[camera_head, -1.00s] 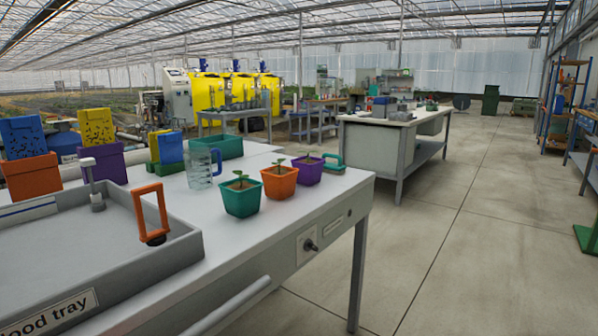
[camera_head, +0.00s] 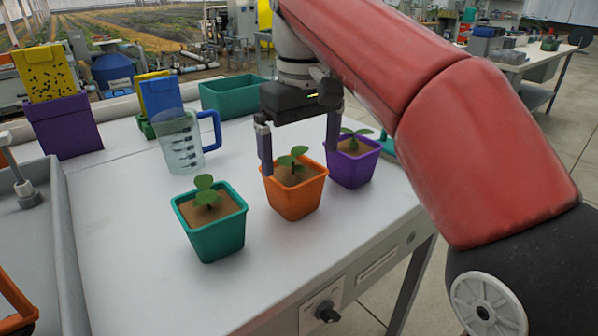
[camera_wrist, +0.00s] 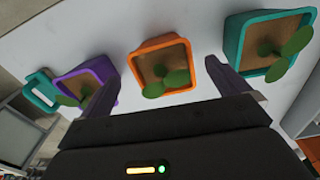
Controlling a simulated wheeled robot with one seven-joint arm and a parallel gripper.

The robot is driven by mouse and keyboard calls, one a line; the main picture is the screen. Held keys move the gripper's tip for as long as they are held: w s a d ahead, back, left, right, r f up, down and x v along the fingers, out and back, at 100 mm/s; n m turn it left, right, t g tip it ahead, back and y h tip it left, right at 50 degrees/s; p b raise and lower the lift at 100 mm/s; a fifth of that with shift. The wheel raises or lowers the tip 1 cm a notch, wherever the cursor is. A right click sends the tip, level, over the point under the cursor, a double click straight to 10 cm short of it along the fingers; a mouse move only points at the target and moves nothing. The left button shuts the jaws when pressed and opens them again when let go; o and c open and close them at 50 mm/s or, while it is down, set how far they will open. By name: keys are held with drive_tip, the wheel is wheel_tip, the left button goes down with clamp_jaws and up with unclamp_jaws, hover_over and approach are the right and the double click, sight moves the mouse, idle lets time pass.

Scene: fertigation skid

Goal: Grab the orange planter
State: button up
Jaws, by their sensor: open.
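The orange planter (camera_head: 295,198) is a square pot with soil and a green seedling, standing upright on the white bench between two other planters. It also shows in the wrist view (camera_wrist: 137,60), top centre. My gripper (camera_head: 299,165) is open, pointing down above and slightly behind the orange planter, its fingers spread to either side. In the wrist view the fingers (camera_wrist: 160,85) stand left and right of the orange planter's near side. Nothing is held between them.
A teal planter (camera_head: 217,238) stands close to the left and a purple planter (camera_head: 352,170) close to the right. A clear measuring jug (camera_head: 181,150) stands behind left. A teal bin (camera_head: 232,98) is at the back. The bench front is clear.

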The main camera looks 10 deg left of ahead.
sight(293, 175)
drive_tip(key=shift+w+a+r+n+g, duration=0.1)
drive_tip(key=shift+w+a+n+g, duration=0.2)
drive_tip(key=shift+a, duration=0.35)
drive_tip(key=shift+w+a+r+n, duration=0.1)
drive_tip(key=shift+w+a, duration=0.3)
drive_tip(key=shift+a, duration=0.2)
drive_tip(key=shift+a+f, duration=0.1)
drive_tip(key=shift+f, duration=0.25)
drive_tip(key=f+b, duration=0.1)
drive_tip(key=f, duration=0.1)
drive_tip(key=f+b, duration=0.1)
drive_tip(key=f, duration=0.1)
drive_tip(key=d+f+b, duration=0.1)
drive_tip(key=f, duration=0.2)
drive_tip(key=shift+r, duration=0.1)
drive_tip(key=c, duration=1)
drive_tip(key=shift+c, duration=0.2)
